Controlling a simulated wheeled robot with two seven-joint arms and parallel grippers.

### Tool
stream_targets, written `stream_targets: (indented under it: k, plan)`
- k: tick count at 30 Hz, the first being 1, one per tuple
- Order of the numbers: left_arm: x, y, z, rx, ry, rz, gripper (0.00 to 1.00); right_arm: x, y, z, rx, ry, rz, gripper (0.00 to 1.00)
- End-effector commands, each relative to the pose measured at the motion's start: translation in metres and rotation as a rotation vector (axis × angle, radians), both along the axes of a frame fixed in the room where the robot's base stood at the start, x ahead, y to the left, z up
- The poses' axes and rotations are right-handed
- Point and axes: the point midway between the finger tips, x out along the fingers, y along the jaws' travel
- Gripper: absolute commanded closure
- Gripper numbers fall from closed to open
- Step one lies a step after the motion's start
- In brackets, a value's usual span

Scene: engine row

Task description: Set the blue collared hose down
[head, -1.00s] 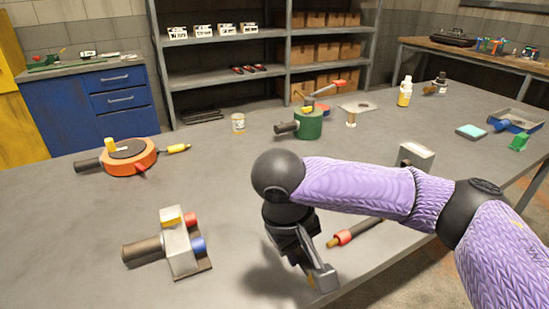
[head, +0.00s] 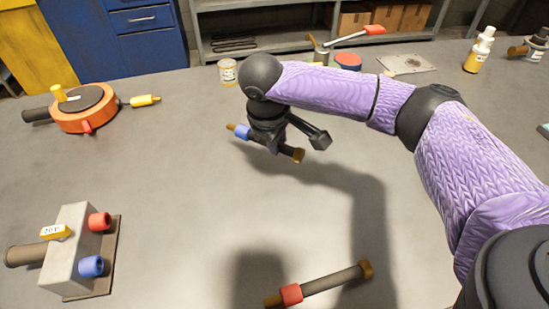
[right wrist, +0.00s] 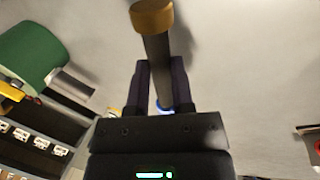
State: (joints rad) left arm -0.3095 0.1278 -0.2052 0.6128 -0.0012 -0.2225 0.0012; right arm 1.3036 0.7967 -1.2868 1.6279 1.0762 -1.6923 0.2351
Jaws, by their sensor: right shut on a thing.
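My right gripper (head: 268,141) is shut around the middle of the blue collared hose (head: 286,150). The hose is a dark tube with brass-brown ends and a blue collar near its left end. It appears held above the grey tabletop, slightly tilted in the picture, with no clear contact with the table. In the right wrist view the dark hose (right wrist: 158,62) runs out between the two fingers (right wrist: 160,88), its brown end farthest out; a bit of blue collar shows near the palm. My left gripper is not in view.
A red collared hose (head: 328,284) lies at the front. A grey block (head: 72,238) with red and blue ports stands at left front. An orange round unit (head: 84,118) is behind it. A white jar (head: 228,72) stands farther back. The table's middle is clear.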

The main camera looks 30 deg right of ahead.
Motion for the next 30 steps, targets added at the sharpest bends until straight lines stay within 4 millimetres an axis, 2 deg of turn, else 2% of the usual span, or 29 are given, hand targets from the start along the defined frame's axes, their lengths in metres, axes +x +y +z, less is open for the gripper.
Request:
stream_targets:
  k: [1,7,17,18,22,30]
  plan:
    - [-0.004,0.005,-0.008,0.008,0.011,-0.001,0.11,0.0,0.0,-0.015,0.0,0.002,-0.001,1.0]
    - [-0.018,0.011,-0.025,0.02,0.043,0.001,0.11,0.0,0.0,-0.055,0.0,0.003,-0.002,1.0]
    - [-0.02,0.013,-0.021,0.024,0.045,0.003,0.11,0.0,0.0,-0.056,0.0,0.0,-0.002,1.0]
    - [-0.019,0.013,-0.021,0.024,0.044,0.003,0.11,0.0,0.0,-0.056,0.0,0.0,-0.002,0.65]
    - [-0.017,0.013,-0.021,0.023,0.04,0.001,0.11,0.0,0.0,-0.056,0.001,-0.001,-0.002,0.38]
    - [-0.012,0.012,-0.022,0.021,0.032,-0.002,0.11,0.0,0.0,-0.056,0.0,-0.002,-0.002,0.36]
